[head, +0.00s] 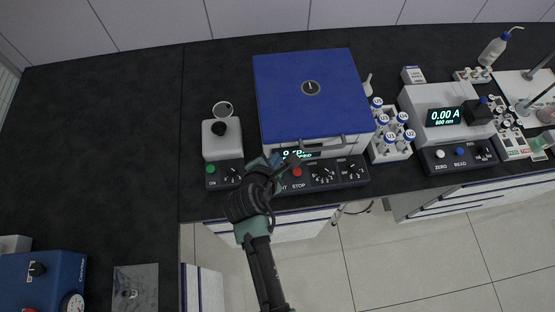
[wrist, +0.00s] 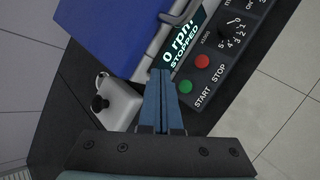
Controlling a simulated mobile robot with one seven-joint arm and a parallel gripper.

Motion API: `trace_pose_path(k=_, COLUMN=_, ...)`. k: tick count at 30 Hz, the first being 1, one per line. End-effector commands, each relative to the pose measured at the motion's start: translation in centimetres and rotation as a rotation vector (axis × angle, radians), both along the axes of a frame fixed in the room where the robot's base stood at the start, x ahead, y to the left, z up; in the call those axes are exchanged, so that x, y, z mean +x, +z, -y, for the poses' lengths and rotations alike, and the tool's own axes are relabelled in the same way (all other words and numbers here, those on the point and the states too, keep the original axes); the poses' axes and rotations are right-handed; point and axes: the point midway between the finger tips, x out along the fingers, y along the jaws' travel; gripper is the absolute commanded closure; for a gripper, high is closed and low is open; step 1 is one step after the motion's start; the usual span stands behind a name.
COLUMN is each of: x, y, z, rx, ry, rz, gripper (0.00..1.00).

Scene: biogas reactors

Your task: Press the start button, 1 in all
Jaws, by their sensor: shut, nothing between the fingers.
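The centrifuge (head: 310,100) has a blue lid, which is closed, and a dark front panel. In the wrist view its green start button (wrist: 185,87) sits above the word START, beside the red stop button (wrist: 202,61). The display (wrist: 183,42) reads 0 rpm, STOPPED. In the head view the red stop button (head: 297,172) shows, but my gripper and arm hide the start button. My gripper (wrist: 161,72) is shut and empty, its blue fingers together. In the wrist view its tips lie left of the start button, near the display's lower edge; their height above the panel is unclear.
A small white mixer (head: 221,140) with its own green button (head: 211,169) stands left of the centrifuge. A rack of blue-capped tubes (head: 390,148) and a photometer reading 0.00 A (head: 440,112) stand to the right. A front handle (wrist: 178,18) juts out above the display.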

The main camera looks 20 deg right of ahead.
Motion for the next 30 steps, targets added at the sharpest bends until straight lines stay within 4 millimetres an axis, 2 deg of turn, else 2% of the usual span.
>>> trace_pose_path(k=1, x=0.0, y=-1.3, z=0.0, rx=0.001, ry=-0.001, rz=0.000, gripper=1.00)
trace_pose_path(k=3, x=0.0, y=-2.2, z=0.0, rx=0.001, ry=0.001, rz=0.000, gripper=1.00)
trace_pose_path(k=15, x=0.0, y=-6.5, z=0.0, rx=0.000, ry=0.001, rz=-0.002, gripper=1.00)
trace_pose_path(k=30, x=0.0, y=-6.9, z=0.0, rx=0.000, ry=0.000, rz=0.000, gripper=1.00)
